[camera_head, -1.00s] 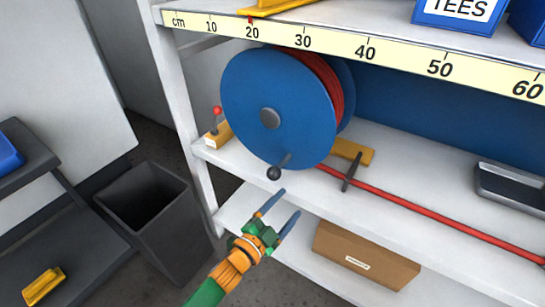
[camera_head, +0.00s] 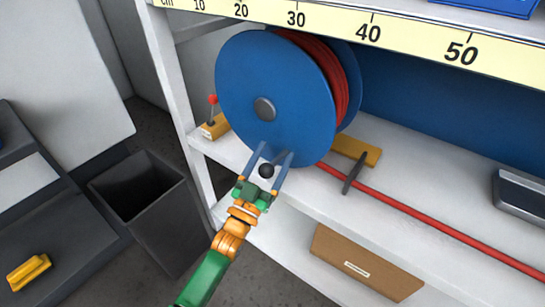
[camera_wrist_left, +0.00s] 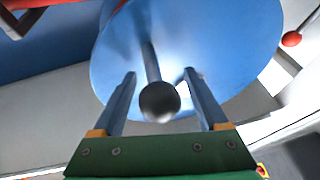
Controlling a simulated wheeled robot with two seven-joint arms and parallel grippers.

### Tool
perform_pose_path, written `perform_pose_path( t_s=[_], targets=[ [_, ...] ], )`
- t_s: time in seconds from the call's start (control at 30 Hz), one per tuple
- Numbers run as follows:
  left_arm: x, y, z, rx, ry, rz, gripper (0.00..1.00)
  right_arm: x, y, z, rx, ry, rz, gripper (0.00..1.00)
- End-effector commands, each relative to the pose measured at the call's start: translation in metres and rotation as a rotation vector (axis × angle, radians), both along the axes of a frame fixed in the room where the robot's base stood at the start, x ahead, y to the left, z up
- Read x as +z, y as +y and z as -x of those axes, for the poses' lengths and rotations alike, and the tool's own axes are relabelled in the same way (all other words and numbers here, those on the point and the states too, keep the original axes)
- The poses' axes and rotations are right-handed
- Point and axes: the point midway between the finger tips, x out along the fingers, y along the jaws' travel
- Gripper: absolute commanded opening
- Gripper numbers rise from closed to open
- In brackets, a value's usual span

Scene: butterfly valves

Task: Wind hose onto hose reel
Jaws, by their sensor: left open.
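A blue hose reel (camera_head: 262,95) stands on the shelf with red hose (camera_head: 335,80) wound on it. More red hose (camera_head: 430,220) runs from the reel's lower right along the shelf. My left gripper (camera_head: 272,156) is open at the bottom of the reel, with its fingers on either side of the black crank knob (camera_head: 266,171). In the left wrist view the dark knob (camera_wrist_left: 159,102) sits between the two open fingers (camera_wrist_left: 160,90), with visible gaps to both, on a grey stem from the blue disc (camera_wrist_left: 195,45). My right gripper is not in view.
A yellow block with a dark bar (camera_head: 355,152) stands right of the reel. A red-knobbed lever (camera_head: 212,112) stands on its left. A cardboard box (camera_head: 365,265) is on the lower shelf. A dark bin (camera_head: 145,205) stands at left. A grey tray (camera_head: 520,195) is at right.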

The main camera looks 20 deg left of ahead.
Motion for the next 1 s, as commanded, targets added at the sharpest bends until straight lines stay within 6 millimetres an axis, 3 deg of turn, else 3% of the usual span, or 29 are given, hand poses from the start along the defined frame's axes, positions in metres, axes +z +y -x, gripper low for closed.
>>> perform_pose_path(
  t_s=[0.07,0.33,1.0],
  targets=[
    [-0.0002,0.0,0.0001,0.0,0.0,0.0,0.73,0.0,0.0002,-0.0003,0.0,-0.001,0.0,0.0],
    [-0.0004,0.0001,0.0004,0.0,0.001,-0.001,0.0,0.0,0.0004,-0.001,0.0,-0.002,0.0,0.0],
    [-0.0007,0.0,0.0004,0.0,0.002,-0.001,0.0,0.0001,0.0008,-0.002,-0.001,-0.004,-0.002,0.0]
  ],
)
